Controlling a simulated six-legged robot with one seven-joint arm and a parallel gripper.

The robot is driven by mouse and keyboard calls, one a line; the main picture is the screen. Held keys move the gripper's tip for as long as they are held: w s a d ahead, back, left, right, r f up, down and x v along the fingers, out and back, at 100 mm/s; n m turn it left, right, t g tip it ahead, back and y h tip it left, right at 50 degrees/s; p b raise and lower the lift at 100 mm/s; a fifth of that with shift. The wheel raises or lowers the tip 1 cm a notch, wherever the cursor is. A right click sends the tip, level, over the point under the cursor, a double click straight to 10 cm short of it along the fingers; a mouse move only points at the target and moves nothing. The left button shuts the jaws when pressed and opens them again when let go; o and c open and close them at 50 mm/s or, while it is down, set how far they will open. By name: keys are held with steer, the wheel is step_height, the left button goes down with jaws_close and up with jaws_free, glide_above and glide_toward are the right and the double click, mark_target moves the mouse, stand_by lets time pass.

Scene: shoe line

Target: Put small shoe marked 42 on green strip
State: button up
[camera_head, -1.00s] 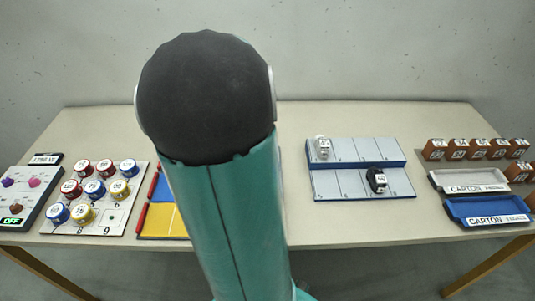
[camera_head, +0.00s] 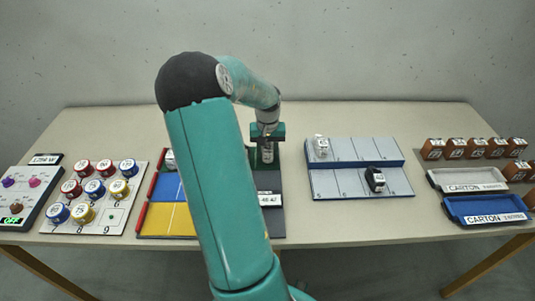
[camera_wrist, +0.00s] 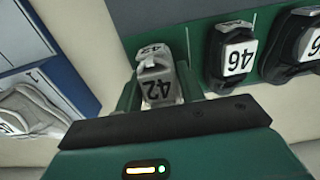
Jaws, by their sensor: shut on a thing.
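My gripper (camera_wrist: 160,92) is shut on a small grey shoe marked 42 (camera_wrist: 158,88). The shoe sits upright between the green fingers, with its number facing the wrist camera. In the head view, my gripper (camera_head: 266,140) holds the shoe (camera_head: 267,154) over the back part of a dark board, right of my arm. A green strip (camera_wrist: 215,18) with white dividing lines is beyond the shoe in the wrist view. Black shoes stand on it to the right, one marked 46 (camera_wrist: 236,55). I cannot tell whether the held shoe touches the strip.
A grey-and-blue rack (camera_head: 350,184) stands to the right with a white shoe (camera_head: 320,147) and a black shoe (camera_head: 375,180). Brown boxes and carton trays (camera_head: 487,211) are at far right. A blue-and-yellow board (camera_head: 166,220) and round tins are left. My arm hides part of the middle.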

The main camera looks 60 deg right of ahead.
mark_target(267, 146)
steer(key=shift+a+f, duration=0.1)
steer(key=shift+f, duration=0.75)
steer(key=shift+f, duration=0.2)
steer(key=o, duration=1)
steer(key=shift+c, duration=0.2)
step_height(267, 146, up, 12)
steer(key=shift+r, duration=0.2)
